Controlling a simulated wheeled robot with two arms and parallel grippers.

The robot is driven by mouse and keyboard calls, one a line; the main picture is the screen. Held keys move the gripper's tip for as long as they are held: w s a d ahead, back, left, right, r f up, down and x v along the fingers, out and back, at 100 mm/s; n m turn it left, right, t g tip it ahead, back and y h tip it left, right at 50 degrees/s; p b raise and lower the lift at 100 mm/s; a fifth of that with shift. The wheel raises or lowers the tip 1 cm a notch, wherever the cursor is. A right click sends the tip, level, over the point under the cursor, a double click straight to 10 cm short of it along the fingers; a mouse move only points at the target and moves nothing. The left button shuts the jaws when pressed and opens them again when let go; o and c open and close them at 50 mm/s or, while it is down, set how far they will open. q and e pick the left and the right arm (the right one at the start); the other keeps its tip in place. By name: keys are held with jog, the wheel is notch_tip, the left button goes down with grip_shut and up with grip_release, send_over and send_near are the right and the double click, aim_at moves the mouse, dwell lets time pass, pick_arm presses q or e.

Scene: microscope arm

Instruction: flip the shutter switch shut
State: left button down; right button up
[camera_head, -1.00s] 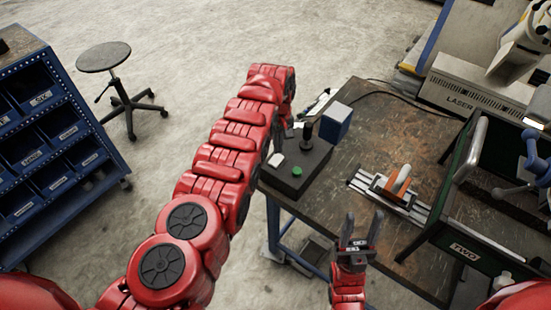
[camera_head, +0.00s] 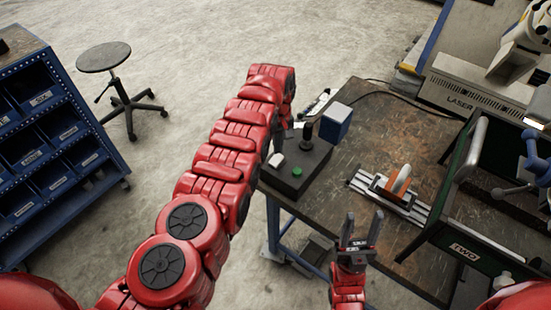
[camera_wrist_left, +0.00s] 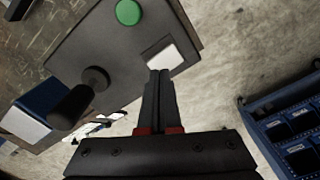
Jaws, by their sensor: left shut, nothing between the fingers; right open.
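The dark control box (camera_head: 312,166) sits on the near left corner of the workbench. It carries a white switch (camera_head: 277,160), a green button (camera_head: 297,171) and a black joystick (camera_head: 308,134). In the left wrist view the white switch (camera_wrist_left: 165,56) is near the box's edge; I cannot tell which way it is tipped. My left gripper (camera_wrist_left: 158,73) is shut and empty, its tips at or just above the switch's near edge; contact is unclear. My right gripper (camera_head: 360,222) is open and empty at the bench's front edge.
A blue box (camera_head: 336,122) stands behind the joystick. An orange-and-white handled tool (camera_head: 399,182) sits on a metal rail to the right. A laser unit (camera_head: 470,95) is at the back right. A stool (camera_head: 104,57) and blue bin rack (camera_head: 60,140) stand left on open floor.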

aim_at(278, 157)
pick_arm(q)
jog(key=shift+s+f+b, duration=0.1)
jog(key=shift+f+b, duration=1.3)
dwell(0.8)
notch_tip(278, 157, up, 2)
jog(key=p, duration=0.2)
jog(key=shift+r+p, duration=0.25)
jog(key=shift+p, duration=0.1)
notch_tip(278, 157, up, 5)
jog(key=p, duration=0.4)
jog(key=shift+f, duration=0.15)
jog(key=shift+f, duration=0.1)
